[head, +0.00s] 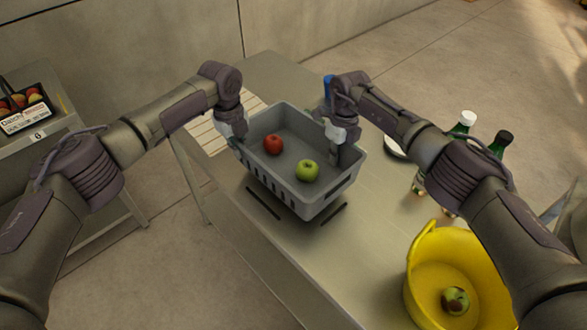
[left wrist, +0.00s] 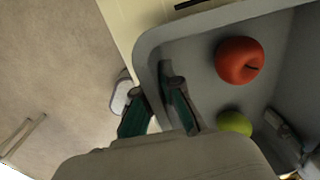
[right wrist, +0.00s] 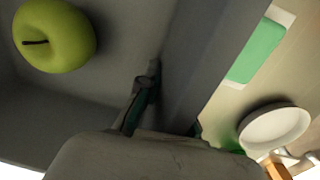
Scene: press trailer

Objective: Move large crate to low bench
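The large grey crate (head: 325,203) is over the metal table, with a red apple (head: 273,144) and a green apple (head: 307,170) inside. I cannot tell whether its base touches the table. My left gripper (head: 236,132) is closed on its left wall, one finger inside and one outside; the crate rim also shows in the left wrist view (left wrist: 148,50). My right gripper (head: 336,138) is at the opposite wall. In the right wrist view one finger is inside against the wall (right wrist: 195,60), and the other is mostly hidden. I cannot clearly identify the low bench.
The metal table (head: 290,245) has dark strips near the crate. A pale slatted surface (head: 212,133) lies behind left. A yellow tub (head: 420,275) with a bruised apple and green bottles (head: 465,124) stand right. A stand (head: 50,140) holds a fruit carton (head: 25,112) at left.

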